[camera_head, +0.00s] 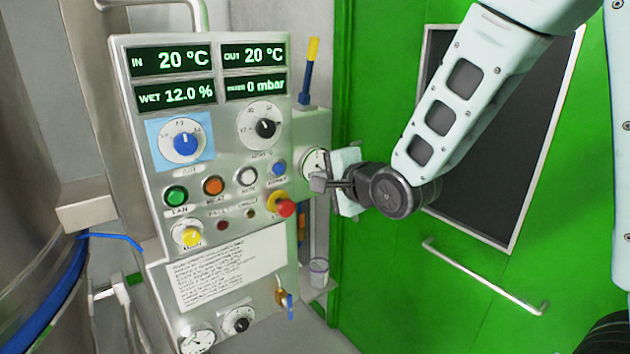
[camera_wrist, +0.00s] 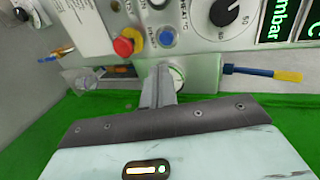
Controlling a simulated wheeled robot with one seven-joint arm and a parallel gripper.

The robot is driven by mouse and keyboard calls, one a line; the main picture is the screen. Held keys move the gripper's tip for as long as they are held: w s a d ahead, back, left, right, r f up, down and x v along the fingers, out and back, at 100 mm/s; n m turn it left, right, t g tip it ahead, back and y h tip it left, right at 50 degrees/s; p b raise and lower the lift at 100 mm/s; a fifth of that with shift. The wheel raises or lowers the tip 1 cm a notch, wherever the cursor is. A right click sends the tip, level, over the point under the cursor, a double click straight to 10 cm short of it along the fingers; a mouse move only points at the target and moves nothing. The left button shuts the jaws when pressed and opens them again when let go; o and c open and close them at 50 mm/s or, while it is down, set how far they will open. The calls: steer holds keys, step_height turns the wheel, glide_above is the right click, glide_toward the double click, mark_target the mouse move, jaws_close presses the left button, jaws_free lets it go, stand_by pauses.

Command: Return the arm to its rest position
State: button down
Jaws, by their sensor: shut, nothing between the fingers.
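My arm comes in from the upper right in the head view and bends at a dark round joint. My gripper (camera_head: 318,182) is at its end, just right of the control panel (camera_head: 225,130), in front of a small round gauge. It also shows in the wrist view (camera_wrist: 160,72), where its grey fingers are together with nothing between them. Whether the fingertips touch the panel's side box cannot be told.
The panel carries displays, knobs, coloured buttons and a red emergency button (camera_head: 285,208). A green door (camera_head: 400,280) with a handle (camera_head: 485,277) and dark window is behind my arm. A steel vessel (camera_head: 30,200) stands at left.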

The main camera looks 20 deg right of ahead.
stand_by(0.6)
steer(key=s+a+f+n+g, duration=0.6)
steer(key=s+a+n+g, duration=0.15)
steer(key=s+n, duration=0.4)
steer(key=s+f+n+g+h+b, duration=0.1)
steer(key=s+f+n+g+h, duration=0.1)
steer(key=s+n+g, duration=0.4)
steer(key=s+n+h, duration=0.1)
steer(key=s+n, duration=0.4)
steer(key=s, duration=0.8)
steer(key=shift+s+a, duration=0.25)
steer(key=shift+a, duration=0.05)
steer(key=shift+f+g, duration=0.1)
steer(key=shift+g, duration=0.15)
